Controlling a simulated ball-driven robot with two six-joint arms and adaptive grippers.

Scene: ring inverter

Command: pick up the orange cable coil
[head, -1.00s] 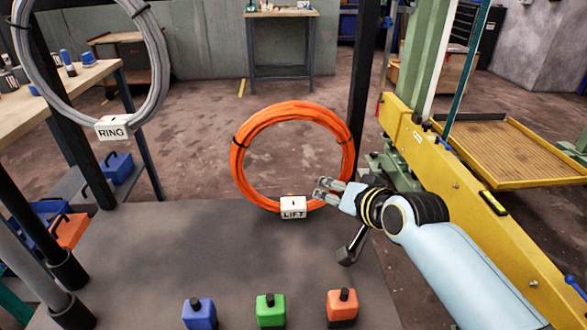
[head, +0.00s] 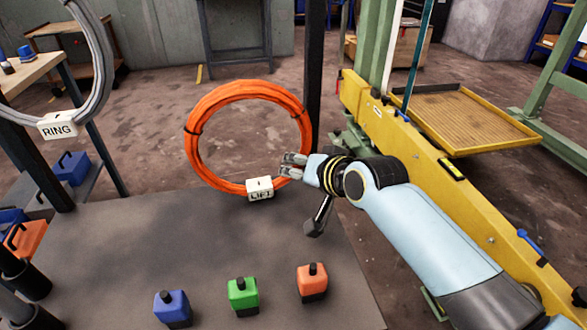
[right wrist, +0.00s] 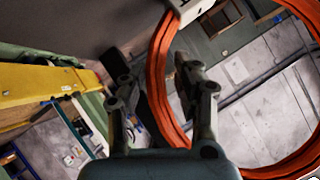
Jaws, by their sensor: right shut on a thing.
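The orange cable coil (head: 198,150) stands upright as a large ring at the back edge of the grey table. A white tag marked LIFT (head: 260,189) sits on its lower part. My right gripper (head: 289,165) is at the coil's lower right side, just right of the tag, and is shut on the cable. In the right wrist view the coil's strand (right wrist: 160,75) runs between the fingers of the right gripper (right wrist: 163,85). Whether the coil's bottom touches the table is unclear. My left gripper does not show.
Blue (head: 172,308), green (head: 243,294) and orange (head: 312,282) small blocks stand along the table's front (head: 120,250). A grey ring with a RING tag (head: 57,126) hangs at left. A dark post (head: 313,60) rises behind the coil. A yellow beam (head: 430,150) runs at right.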

